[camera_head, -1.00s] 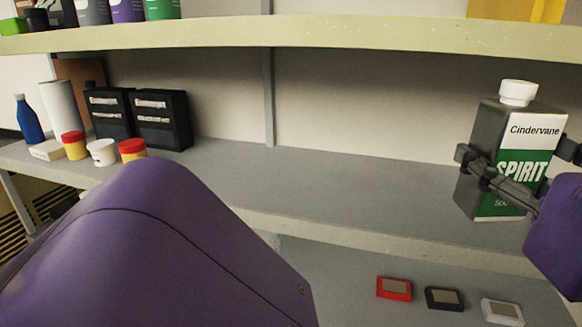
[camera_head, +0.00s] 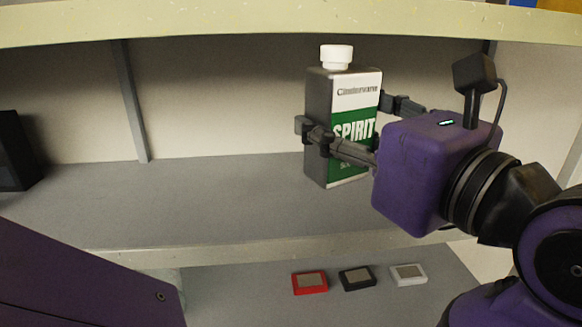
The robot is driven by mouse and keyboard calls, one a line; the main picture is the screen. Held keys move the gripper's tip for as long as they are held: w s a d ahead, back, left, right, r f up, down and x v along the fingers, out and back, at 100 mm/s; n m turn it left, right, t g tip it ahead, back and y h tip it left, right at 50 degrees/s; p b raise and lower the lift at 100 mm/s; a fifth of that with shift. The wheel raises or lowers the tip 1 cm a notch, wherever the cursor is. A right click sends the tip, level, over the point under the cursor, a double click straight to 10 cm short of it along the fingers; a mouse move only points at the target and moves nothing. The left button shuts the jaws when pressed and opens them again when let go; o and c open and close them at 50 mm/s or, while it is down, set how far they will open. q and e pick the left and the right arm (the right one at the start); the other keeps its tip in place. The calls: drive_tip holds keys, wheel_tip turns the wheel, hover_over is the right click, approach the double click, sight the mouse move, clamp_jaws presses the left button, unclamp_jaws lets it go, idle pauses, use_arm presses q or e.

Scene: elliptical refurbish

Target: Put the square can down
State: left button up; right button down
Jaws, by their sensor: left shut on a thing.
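The square can (camera_head: 318,100) is dark grey with a white cap and a white and green label reading SPIRIT. It is upright at the centre of the head view, over the grey middle shelf (camera_head: 215,200). My left gripper (camera_head: 350,130) reaches it from the right and is shut on it, with a finger on each side at mid height. I cannot tell whether the can's base touches the shelf or hangs just above it. My right gripper is not in view.
An upper shelf (camera_head: 200,22) runs above the can. Red (camera_head: 309,283), black (camera_head: 357,279) and white (camera_head: 408,275) small boxes lie on the lower surface in front. A black organiser (camera_head: 14,150) stands far left.

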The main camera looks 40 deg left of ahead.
use_arm(q)
drive_tip(key=w+a+f, duration=0.3)
drive_tip(key=f, duration=0.1)
drive_tip(key=w+a+f, duration=0.3)
drive_tip(key=w+a+f+p, duration=0.1)
drive_tip(key=w+a+f, duration=0.2)
drive_tip(key=f, duration=0.1)
drive_tip(key=shift+w+a+f, duration=0.15)
drive_tip(key=shift+a+f, duration=0.1)
drive_tip(key=shift+f, duration=0.5)
drive_tip(key=shift+f, duration=0.25)
drive_tip(key=o, duration=1.6)
